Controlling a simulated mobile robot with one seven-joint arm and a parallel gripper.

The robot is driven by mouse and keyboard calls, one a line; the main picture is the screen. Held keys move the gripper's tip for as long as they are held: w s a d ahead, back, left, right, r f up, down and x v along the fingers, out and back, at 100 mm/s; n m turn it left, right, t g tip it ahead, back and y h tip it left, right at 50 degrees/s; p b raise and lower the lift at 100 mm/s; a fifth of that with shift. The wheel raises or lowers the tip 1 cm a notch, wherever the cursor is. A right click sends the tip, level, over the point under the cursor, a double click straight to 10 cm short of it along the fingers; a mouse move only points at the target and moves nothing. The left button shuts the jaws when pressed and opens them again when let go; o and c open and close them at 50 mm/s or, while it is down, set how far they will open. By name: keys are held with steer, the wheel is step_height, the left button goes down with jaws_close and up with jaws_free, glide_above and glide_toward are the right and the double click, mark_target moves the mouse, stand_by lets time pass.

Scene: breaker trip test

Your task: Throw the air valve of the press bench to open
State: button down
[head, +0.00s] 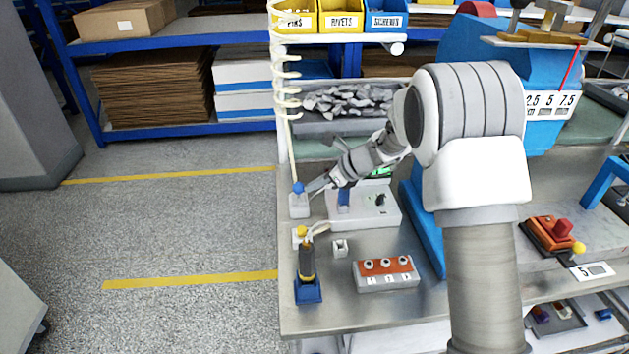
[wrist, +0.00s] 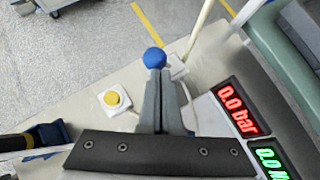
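The air valve appears to be the small pale box (head: 299,206) with a blue ball knob (head: 298,187) at the bench's left edge. In the wrist view the blue knob (wrist: 154,58) sits right at my fingertips, with the pale box (wrist: 176,66) just behind it to the right. My gripper (head: 314,187) reaches in from the right. In the wrist view its two fingers (wrist: 160,78) are nearly together, with the knob just beyond them. I cannot tell whether they touch it or hold its stem. The lever below the knob is hidden by the fingers.
A red display (wrist: 238,108) reads 0.0 bar, with a green one (wrist: 275,160) below it. A yellow button (wrist: 113,98) stands left of my fingers. A yellow-black tool (head: 307,265) in a blue holder and a three-knob box (head: 386,275) stand nearer the bench front.

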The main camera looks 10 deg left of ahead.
steer(key=shift+w+a+r+p, duration=0.15)
steer(key=shift+r+p, duration=0.2)
steer(key=shift+p, duration=0.55)
steer(key=w+a+m+g+h+p, duration=0.1)
steer(key=w+a+g+p, duration=0.1)
steer(key=w+p, duration=0.6)
steer(key=shift+w+g+p, duration=0.15)
steer(key=shift+g+p, duration=0.2)
steer(key=shift+g, duration=0.45)
steer(key=shift+r, duration=0.1)
steer(key=shift+r, duration=0.15)
steer(key=v, duration=0.8)
steer(key=shift+a+r, duration=0.25)
steer(key=shift+r, duration=0.2)
